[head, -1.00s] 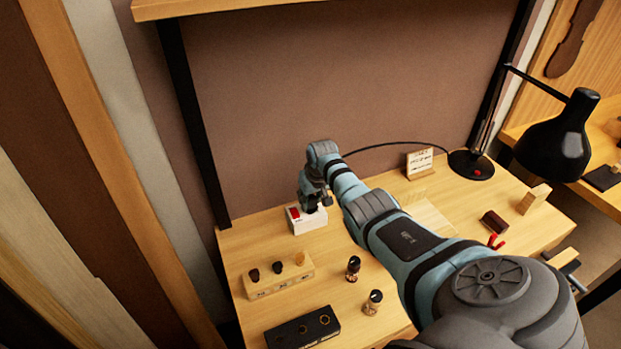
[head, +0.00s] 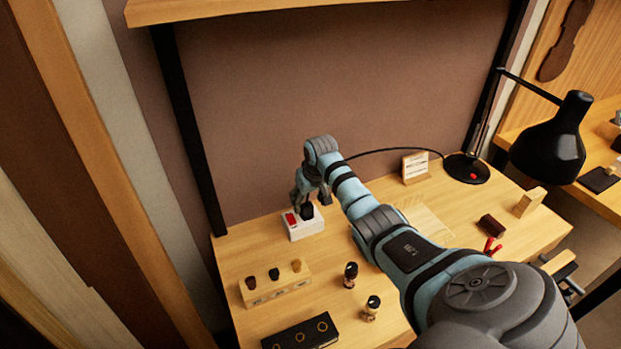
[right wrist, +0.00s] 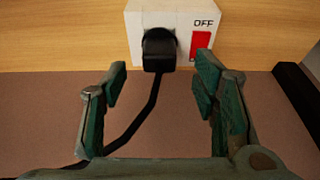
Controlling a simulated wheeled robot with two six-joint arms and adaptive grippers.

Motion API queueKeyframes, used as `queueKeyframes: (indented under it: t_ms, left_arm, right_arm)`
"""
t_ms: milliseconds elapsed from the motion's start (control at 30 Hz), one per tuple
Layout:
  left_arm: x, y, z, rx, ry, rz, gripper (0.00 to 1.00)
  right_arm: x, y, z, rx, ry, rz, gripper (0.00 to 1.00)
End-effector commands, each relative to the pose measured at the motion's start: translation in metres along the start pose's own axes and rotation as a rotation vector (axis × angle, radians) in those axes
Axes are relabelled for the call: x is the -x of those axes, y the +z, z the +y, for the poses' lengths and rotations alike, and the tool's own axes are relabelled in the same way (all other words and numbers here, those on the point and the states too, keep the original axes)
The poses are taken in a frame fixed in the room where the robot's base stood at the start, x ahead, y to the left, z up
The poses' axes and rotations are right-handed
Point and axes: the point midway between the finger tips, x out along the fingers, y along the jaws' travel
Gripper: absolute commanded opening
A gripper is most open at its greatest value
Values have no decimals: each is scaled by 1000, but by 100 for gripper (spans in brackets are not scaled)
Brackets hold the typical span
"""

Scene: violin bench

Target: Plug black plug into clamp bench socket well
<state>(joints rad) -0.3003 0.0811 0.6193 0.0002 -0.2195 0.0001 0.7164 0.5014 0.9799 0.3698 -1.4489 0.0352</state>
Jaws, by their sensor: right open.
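The black plug (right wrist: 159,48) sits in the round well of the white socket box (right wrist: 134,22), with its cord (right wrist: 140,118) running down from it in the right wrist view. In the head view the plug (head: 306,211) shows on top of the white box (head: 305,230), below my right gripper (head: 312,196). My right gripper (right wrist: 160,85) is open, its fingers apart on either side of the cord and clear of the plug. A red switch (right wrist: 200,44) marked OFF is beside the plug. I cannot tell how deep the plug sits. My left gripper is not in view.
A wooden block with several pegs (head: 275,285), a black block with round holes (head: 300,334) and two small dark-topped jars (head: 350,275) stand in front of the socket. A black lamp (head: 550,150) and a small card (head: 416,167) stand to the right.

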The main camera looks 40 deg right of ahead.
Motion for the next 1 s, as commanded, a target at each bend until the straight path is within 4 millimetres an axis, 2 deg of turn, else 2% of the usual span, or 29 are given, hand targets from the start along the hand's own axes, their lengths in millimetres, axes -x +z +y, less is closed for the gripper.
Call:
queueKeyframes:
  t_ms: [100,200,300,433,1000]
  left_arm:
    - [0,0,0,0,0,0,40]
    - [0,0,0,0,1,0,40]
    - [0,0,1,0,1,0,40]
    - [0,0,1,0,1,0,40]
    - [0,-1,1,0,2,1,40]
  right_arm:
    - [36,-2,1,2,3,5,55]
    - [59,-1,1,1,2,4,55]
    - [72,-1,0,0,2,2,55]
    - [77,0,0,1,1,1,55]
    - [76,-1,0,0,1,1,55]
